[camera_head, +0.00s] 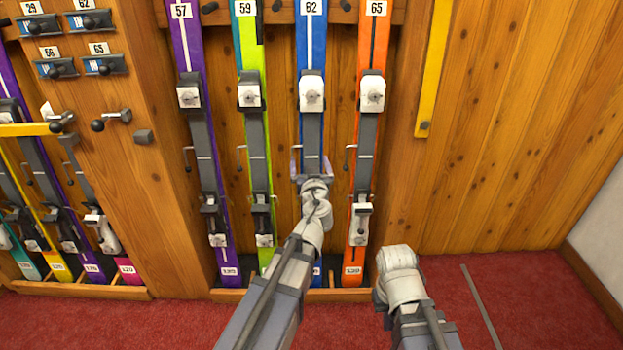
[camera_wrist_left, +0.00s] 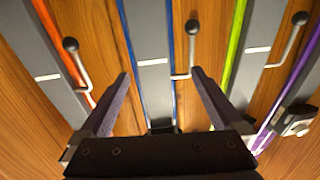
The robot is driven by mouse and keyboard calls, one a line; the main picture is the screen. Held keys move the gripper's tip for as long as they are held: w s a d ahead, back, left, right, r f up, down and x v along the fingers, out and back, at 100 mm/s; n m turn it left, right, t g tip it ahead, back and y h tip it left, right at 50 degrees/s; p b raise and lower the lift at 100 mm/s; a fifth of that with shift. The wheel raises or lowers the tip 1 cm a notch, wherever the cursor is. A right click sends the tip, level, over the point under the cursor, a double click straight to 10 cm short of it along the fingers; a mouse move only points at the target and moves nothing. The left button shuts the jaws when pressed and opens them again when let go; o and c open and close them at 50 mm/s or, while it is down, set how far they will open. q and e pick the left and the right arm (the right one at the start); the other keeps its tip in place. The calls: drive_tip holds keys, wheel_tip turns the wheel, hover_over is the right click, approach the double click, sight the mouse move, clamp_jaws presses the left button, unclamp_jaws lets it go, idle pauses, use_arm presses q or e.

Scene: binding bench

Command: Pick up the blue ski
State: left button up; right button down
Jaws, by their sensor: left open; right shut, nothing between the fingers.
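The blue ski (camera_head: 312,45) stands upright against the wooden wall, labelled 62, with a white toe piece and a grey plate. My left gripper (camera_head: 312,165) is open in front of the plate, below the toe piece. In the left wrist view the blue ski (camera_wrist_left: 153,50) runs between the two open fingers (camera_wrist_left: 160,76). I cannot tell if they touch it. My left arm hides the lower part of this ski in the head view. My right arm's wrist shows at the lower right of the head view, but its fingers are not visible.
The green-yellow ski (camera_head: 250,60) stands left of the blue one and the orange ski (camera_head: 372,60) right, with thin brake levers in the narrow gaps. A purple ski (camera_head: 187,50) stands further left.

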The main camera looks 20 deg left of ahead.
sight(311, 154)
use_arm(q)
drive_tip(key=f, duration=0.1)
drive_tip(key=b, duration=0.1)
drive_tip(key=w+f+t+h+b, duration=0.1)
drive_tip(key=shift+w+d+f+m, duration=0.1)
drive_tip(key=shift+d+f+m, duration=0.15)
drive_tip(key=shift+f+m, duration=0.1)
drive_tip(key=shift+x, duration=3.95)
drive_tip(key=shift+a, duration=0.1)
use_arm(e)
wheel_tip(311, 154, down, 4)
drive_tip(key=shift+r, duration=0.2)
use_arm(q)
drive_tip(key=shift+c, duration=0.4)
clamp_jaws()
